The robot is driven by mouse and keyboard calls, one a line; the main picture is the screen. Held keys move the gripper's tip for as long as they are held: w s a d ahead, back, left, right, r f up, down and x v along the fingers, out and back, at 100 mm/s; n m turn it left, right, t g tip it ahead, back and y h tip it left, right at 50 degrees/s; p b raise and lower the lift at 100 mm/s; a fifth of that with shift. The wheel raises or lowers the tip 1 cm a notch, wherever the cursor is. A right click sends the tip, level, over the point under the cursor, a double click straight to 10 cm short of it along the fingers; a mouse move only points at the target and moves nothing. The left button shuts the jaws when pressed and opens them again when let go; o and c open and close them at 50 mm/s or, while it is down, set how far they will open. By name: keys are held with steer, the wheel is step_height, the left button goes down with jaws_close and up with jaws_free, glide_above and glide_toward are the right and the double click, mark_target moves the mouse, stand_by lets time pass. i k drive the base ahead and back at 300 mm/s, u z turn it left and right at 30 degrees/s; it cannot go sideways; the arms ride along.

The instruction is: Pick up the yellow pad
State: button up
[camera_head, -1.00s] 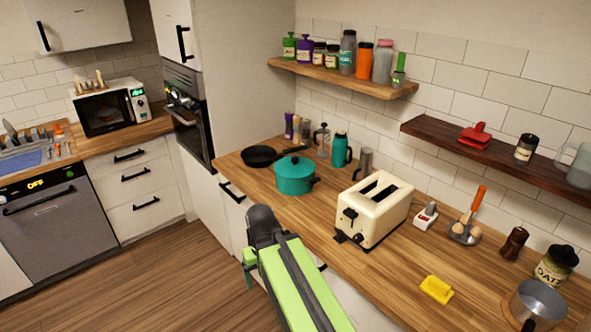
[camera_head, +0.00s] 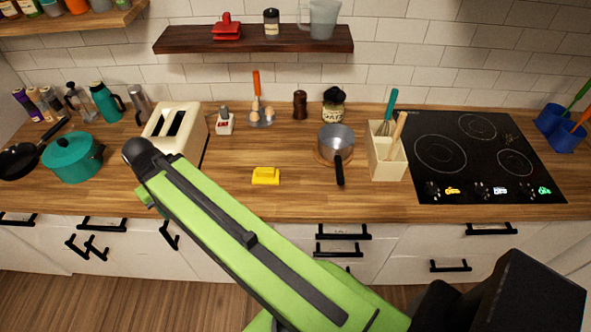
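The yellow pad (camera_head: 265,176) lies flat on the wooden countertop, near its front edge. It is between the cream toaster on the left and the small grey pot on the right, with bare wood around it. My green and black arm reaches in from the lower right toward the toaster and passes in front of the counter, left of and below the pad. My gripper's fingers do not show, and the arm's dark end is apart from the pad.
The toaster (camera_head: 175,132) stands close behind the arm's end. The pot (camera_head: 336,146) has its handle toward the front. A utensil holder (camera_head: 387,160) and black cooktop (camera_head: 473,155) are further right. A dark shelf (camera_head: 254,40) hangs above. Drawer handles jut from the counter front.

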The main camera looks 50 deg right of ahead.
mark_target(261, 176)
steer(key=z, duration=1.45)
steer(key=k, duration=0.65)
steer(key=u, duration=0.35)
steer(key=i, duration=1)
steer(key=z, duration=0.1)
